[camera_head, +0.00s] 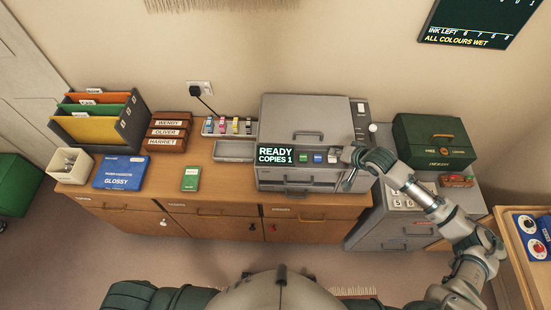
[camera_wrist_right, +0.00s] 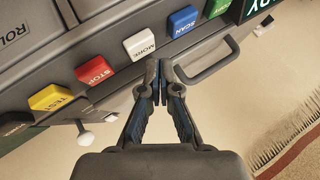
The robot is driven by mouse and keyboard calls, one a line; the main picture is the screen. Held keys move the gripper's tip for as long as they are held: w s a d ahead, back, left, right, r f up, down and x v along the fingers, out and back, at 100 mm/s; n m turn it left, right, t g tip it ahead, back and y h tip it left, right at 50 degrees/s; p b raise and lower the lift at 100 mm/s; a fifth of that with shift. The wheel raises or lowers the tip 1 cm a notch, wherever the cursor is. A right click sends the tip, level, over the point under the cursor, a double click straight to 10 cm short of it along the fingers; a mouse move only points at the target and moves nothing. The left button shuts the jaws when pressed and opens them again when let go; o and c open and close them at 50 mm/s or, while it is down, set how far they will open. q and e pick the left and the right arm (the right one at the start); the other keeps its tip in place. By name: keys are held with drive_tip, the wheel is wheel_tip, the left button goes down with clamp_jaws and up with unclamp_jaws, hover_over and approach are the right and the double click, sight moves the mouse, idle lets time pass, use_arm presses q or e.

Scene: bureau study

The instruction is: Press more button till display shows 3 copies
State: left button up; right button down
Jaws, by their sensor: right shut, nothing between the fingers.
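The grey copier (camera_head: 305,115) stands on the wooden cabinet, and its display (camera_head: 276,155) reads "READY COPIES 1". The white MORE button (camera_wrist_right: 139,44) is on the copier's front, between the blue SCAN button (camera_wrist_right: 181,20) and the red STOP button (camera_wrist_right: 95,70). The white button also shows in the head view (camera_head: 333,159). My right gripper (camera_wrist_right: 160,66) is shut and empty, its tips close beside the MORE button on the SCAN side. I cannot tell whether they touch the panel. In the head view the right gripper (camera_head: 348,168) hides the buttons further right. My left gripper is not in view.
A yellow TEST button (camera_wrist_right: 50,97) sits beyond STOP. A drawer handle (camera_wrist_right: 208,62) juts out close to my right fingertips. A green box (camera_head: 432,140) stands right of the copier on a grey cabinet. A grey tray (camera_head: 234,150) lies left of the copier.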

drive_tip(key=shift+f, duration=0.1)
drive_tip(key=shift+f+p, duration=0.25)
drive_tip(key=shift+p, duration=0.1)
drive_tip(key=shift+d, duration=0.15)
drive_tip(key=shift+f, duration=0.5)
drive_tip(key=shift+r, duration=0.1)
drive_tip(key=shift+r+p, duration=0.8)
drive_tip(key=shift+p, duration=0.4)
